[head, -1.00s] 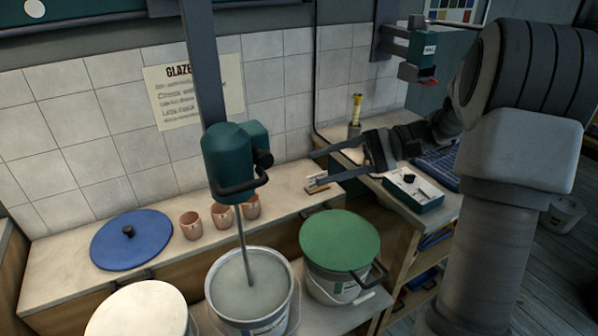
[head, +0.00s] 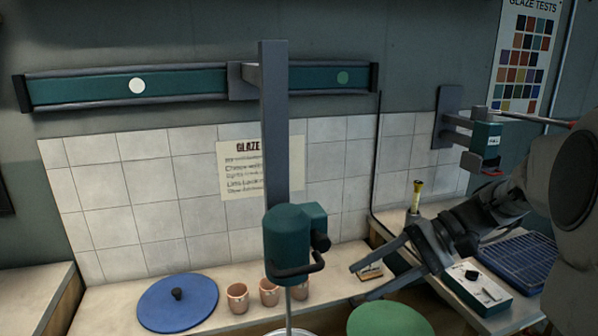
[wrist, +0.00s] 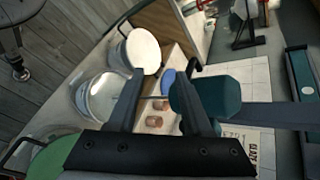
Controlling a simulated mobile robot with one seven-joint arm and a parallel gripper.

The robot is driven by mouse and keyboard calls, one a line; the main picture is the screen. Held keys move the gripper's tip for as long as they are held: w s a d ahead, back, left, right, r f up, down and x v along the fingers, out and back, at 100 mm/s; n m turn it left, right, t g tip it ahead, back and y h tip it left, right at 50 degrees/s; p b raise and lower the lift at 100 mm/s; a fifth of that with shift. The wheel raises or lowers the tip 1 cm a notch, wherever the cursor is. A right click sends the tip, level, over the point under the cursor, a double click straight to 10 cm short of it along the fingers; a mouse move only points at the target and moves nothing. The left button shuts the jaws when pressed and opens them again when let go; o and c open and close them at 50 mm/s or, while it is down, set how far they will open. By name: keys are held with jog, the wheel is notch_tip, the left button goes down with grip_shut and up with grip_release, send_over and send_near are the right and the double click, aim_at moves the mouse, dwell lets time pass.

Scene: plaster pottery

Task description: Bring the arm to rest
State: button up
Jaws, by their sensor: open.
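My gripper (head: 361,283) is in the head view at the lower right of centre, its two long dark fingers spread and pointing left. It is open with nothing between the fingers. In the wrist view the two fingers (wrist: 165,85) stand apart at the middle, with the teal mixer head (wrist: 205,98) just beyond the right one. My arm runs in from the right edge of the head view.
The teal mixer (head: 295,230) hangs from a wall rail (head: 180,83), close left of my gripper. A blue lid (head: 178,303) and several copper-coloured cups (head: 238,298) stand on the bench. A control box (head: 478,288) and blue rack (head: 520,262) lie right. White buckets (wrist: 100,97) show in the wrist view.

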jog(key=s+n+t+h, duration=0.5)
jog(key=s+t+h, duration=0.1)
jog(key=s+h, duration=0.5)
jog(key=shift+s+d+f+n+h, duration=0.3)
jog(key=shift+s+d+h, duration=0.1)
jog(key=shift+s, duration=0.8)
